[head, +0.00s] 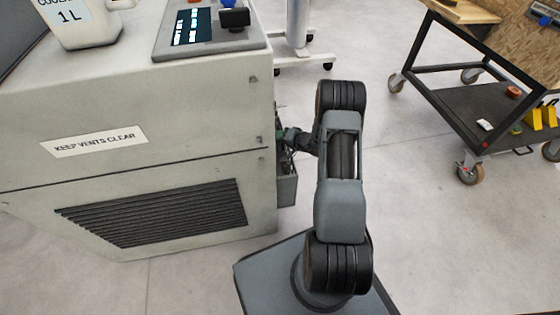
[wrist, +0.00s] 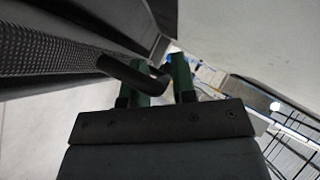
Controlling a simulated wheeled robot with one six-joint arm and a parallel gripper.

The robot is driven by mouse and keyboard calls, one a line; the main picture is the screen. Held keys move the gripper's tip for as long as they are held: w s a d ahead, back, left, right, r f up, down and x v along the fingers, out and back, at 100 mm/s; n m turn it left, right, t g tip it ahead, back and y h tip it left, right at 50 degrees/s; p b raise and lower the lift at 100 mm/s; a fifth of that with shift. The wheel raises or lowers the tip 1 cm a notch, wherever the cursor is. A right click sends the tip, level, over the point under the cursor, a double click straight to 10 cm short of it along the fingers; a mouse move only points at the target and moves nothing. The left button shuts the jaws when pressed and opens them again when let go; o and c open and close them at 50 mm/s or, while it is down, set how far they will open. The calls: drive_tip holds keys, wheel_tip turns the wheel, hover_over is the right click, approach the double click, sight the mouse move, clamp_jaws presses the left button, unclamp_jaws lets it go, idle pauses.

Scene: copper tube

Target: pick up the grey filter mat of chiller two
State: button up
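The chiller (head: 190,110) is the pale cabinet at the left of the head view; its number cannot be read. My gripper (head: 290,138) is at its right side, partly hidden. In the wrist view my gripper (wrist: 167,80) has two green fingers standing apart. A black bent handle (wrist: 122,70) crosses in front of the left finger and ends in the gap between them. I cannot tell whether the fingers press on it. The handle runs from a dark meshed panel (wrist: 50,55) at upper left. I cannot tell whether this panel is the filter mat.
A grey box-like part (head: 287,188) sticks out of the cabinet's right side below my gripper. A slatted vent (head: 160,215) is on the front. A black trolley (head: 470,100) stands at upper right. The floor (head: 430,230) right of my arm is clear.

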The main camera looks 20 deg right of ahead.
clamp_jaws()
idle(0.5)
